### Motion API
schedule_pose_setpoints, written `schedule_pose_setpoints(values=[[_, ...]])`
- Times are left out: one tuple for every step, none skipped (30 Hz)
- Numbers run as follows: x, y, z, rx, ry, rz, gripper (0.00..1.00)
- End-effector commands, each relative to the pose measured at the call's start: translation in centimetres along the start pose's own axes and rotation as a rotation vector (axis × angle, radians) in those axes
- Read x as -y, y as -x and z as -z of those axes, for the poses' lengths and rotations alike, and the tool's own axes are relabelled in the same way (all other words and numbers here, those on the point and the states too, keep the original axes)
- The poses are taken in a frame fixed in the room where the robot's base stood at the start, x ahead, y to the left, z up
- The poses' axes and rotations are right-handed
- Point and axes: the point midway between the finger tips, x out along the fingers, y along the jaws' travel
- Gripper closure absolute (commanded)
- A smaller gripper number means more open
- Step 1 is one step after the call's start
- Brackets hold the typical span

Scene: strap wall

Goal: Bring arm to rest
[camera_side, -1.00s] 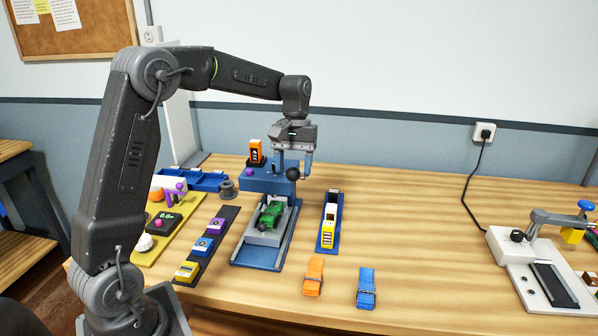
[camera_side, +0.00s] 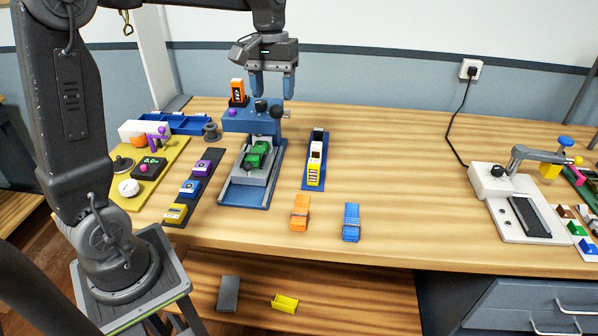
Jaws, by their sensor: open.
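My gripper (camera_side: 272,84) hangs above the back of the wooden bench, fingers pointing down. Its two blue fingers are apart with nothing between them. It is over the blue press-like fixture (camera_side: 238,122), clear of it as far as I can tell. A green part (camera_side: 258,152) lies on the grey sliding bed of that fixture. An orange bundle (camera_side: 300,212) and a blue bundle (camera_side: 351,222) lie at the bench's front.
A blue rack (camera_side: 309,172) with small blocks stands right of the fixture. A dark strip (camera_side: 180,211) with several modules and a yellow board (camera_side: 140,193) lie left. A white machine (camera_side: 500,190) stands far right. The bench middle right is clear.

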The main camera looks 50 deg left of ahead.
Motion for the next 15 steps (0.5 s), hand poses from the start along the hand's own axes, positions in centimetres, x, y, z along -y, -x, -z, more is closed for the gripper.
schedule_pose_setpoints(values=[[-0.3, 0.6, -2.3, -0.05, -0.055, -0.008, 0.43], [-0.4, 0.7, -3.5, -0.077, -0.088, -0.011, 0.43], [-0.5, 0.8, -5.0, -0.114, -0.13, -0.017, 0.43], [-0.5, 0.8, -6.2, -0.142, -0.162, -0.02, 0.43], [-0.5, 0.8, -7.3, -0.17, -0.194, -0.024, 0.43], [-0.3, 0.7, -8.8, -0.207, -0.237, -0.029, 0.43], [-0.3, 0.6, -9.8, -0.236, -0.27, -0.033, 0.43], [-0.1, 0.4, -10.9, -0.264, -0.301, -0.037, 0.43], [0.0, 0.1, -12.3, -0.302, -0.345, -0.043, 0.43], [0.2, -0.2, -13.3, -0.328, -0.375, -0.047, 0.43], [0.4, -0.6, -14.2, -0.355, -0.407, -0.051, 0.43], [0.7, -1.0, -15.4, -0.389, -0.444, -0.055, 0.43], [0.9, -1.4, -16.2, -0.413, -0.473, -0.059, 0.43], [1.1, -1.8, -16.9, -0.436, -0.497, -0.062, 0.43], [1.3, -2.3, -17.7, -0.464, -0.529, -0.066, 0.43]])
